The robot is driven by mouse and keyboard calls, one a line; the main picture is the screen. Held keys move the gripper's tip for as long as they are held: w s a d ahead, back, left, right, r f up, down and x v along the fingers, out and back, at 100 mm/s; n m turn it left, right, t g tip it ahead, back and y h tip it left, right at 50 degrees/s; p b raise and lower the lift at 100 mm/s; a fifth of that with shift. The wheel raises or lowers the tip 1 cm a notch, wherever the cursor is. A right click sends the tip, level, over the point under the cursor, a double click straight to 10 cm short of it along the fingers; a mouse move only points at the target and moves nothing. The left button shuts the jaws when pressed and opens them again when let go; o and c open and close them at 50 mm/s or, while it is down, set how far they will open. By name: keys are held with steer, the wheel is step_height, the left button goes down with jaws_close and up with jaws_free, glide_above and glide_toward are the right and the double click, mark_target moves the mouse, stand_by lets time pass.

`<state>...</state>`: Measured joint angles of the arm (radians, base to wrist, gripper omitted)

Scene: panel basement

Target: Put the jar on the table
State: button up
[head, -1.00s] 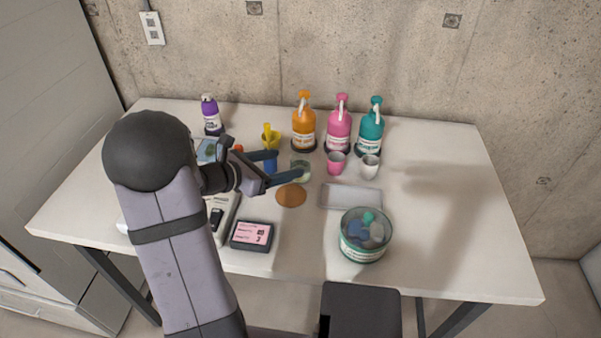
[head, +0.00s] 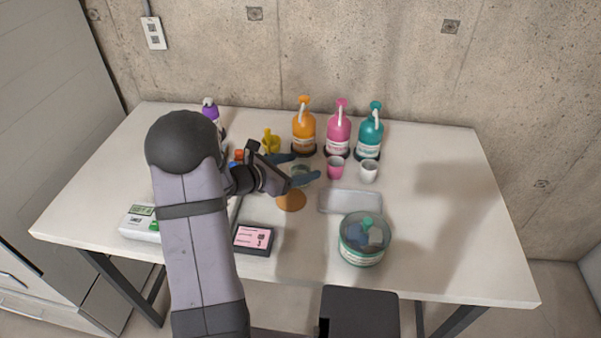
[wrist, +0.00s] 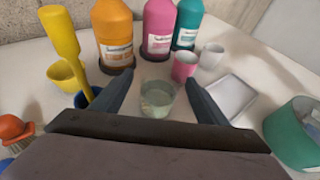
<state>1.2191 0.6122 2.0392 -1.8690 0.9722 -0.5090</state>
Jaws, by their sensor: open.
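A small clear glass jar (head: 300,174) with pale greenish contents stands upright on the table (head: 440,240), just behind a round brown coaster (head: 291,201). My gripper (head: 302,166) is open, with its two dark fingers on either side of the jar. In the wrist view the jar (wrist: 157,98) shows between the fingers of my gripper (wrist: 160,78), with a visible gap on each side. Its lower part is close to the dark gripper body. The head view partly hides the jar behind the fingers.
Orange (head: 304,130), pink (head: 338,130) and teal (head: 370,132) pump bottles stand behind. A pink cup (head: 335,168) and a white cup (head: 369,171) are to the right, near a shallow tray (head: 350,201) and a round tub (head: 363,240). The table's right side is clear.

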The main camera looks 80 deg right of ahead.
steer(key=shift+s+d+f, duration=0.15)
steer(key=shift+s+d, duration=0.05)
steer(key=shift+d, duration=0.05)
steer(key=shift+c, duration=0.4)
steer(key=c, duration=1.3)
steer(key=shift+r, duration=0.35)
steer(key=shift+r, duration=3.25)
steer(key=shift+w+a+b, duration=0.5)
steer(key=shift+w+a, duration=1.35)
steer(key=shift+a, duration=0.45)
steer(key=shift+w+a+b, duration=0.55)
steer(key=shift+w+a, duration=1.35)
steer(key=shift+a, duration=0.45)
steer(key=shift+w+a+b, duration=0.5)
steer(key=shift+w+a, duration=1.35)
steer(key=shift+a, duration=0.45)
steer(key=shift+a, duration=0.1)
